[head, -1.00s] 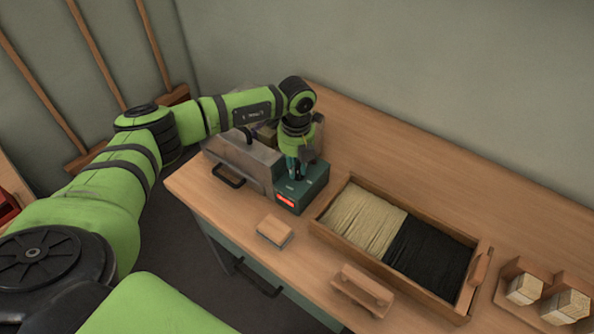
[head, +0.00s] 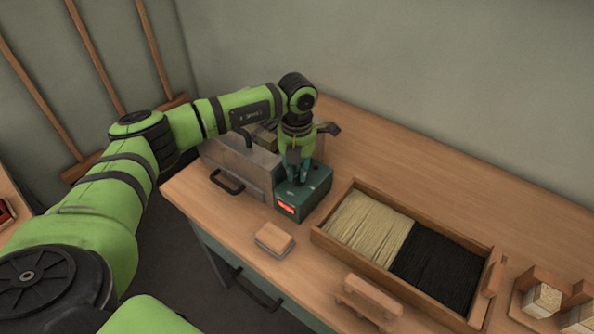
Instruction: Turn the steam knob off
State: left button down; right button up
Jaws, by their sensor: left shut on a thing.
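A small dark green box (head: 316,192) with a lit red display (head: 287,209) on its front stands on the bench, beside a grey metal case. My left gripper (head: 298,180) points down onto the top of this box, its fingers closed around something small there. I take that to be the steam knob, but the fingers hide it and its setting cannot be read. My right gripper is not in view.
The grey metal case (head: 243,162) with a dark handle is left of the box. A wooden tray (head: 340,246) of pale and black bristles lies to the right. A small wooden block (head: 274,238) sits in front. The bench behind the tray is clear.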

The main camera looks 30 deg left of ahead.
aim_at(297, 173)
pick_arm(q)
jog(key=shift+r, duration=0.1)
jog(key=c, duration=1.1)
grip_release()
notch_tip(297, 173, up, 12)
